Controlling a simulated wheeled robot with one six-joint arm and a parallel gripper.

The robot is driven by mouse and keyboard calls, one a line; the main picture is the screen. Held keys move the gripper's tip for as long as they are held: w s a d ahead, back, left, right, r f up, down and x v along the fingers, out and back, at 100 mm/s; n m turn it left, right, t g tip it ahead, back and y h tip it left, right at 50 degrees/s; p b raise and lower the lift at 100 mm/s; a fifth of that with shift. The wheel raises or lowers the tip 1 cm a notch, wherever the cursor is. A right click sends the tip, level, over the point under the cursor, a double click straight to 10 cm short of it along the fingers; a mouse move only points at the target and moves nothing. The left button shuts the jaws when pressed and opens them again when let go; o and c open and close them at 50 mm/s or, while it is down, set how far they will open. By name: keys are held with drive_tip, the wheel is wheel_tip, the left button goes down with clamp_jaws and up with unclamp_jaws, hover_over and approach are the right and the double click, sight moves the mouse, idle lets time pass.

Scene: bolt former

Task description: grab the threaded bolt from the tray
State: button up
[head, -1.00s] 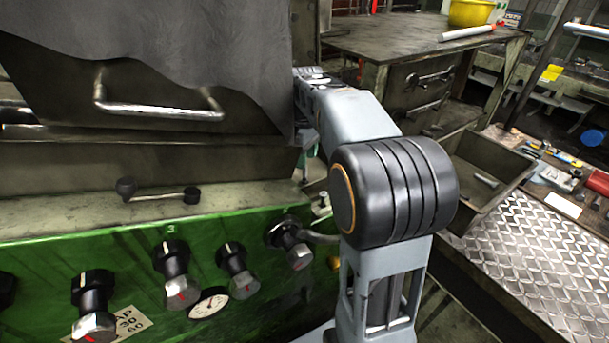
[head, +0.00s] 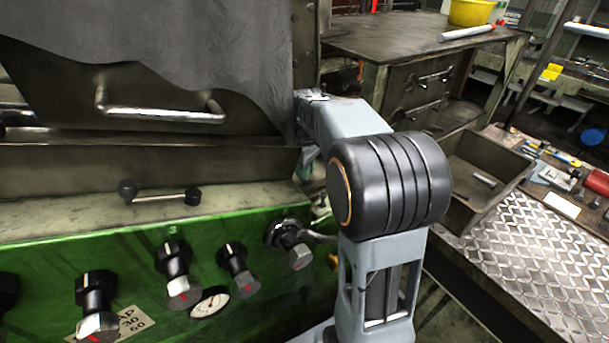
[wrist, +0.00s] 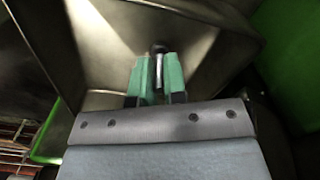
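In the wrist view, the bolt (wrist: 159,68) shows as a metal shank with a dark round head. It lies between the two green fingers of my gripper (wrist: 159,80), which stand close on either side of it. I cannot tell whether the fingers press on it or leave a small gap. Behind it are the sloping bare metal walls of the tray (wrist: 205,55). In the head view, my arm hides most of the gripper and the bolt; only a bit of green shows below the forearm.
The green machine panel (head: 120,255) with knobs and levers stands in front. A grey cover (head: 190,40) hangs above it. To the right is an open metal bin (head: 463,210) holding a small grey cylinder (head: 484,180), beside a tread-plate surface (head: 540,250) and a workbench (head: 400,40).

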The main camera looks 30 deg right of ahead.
clamp_jaws()
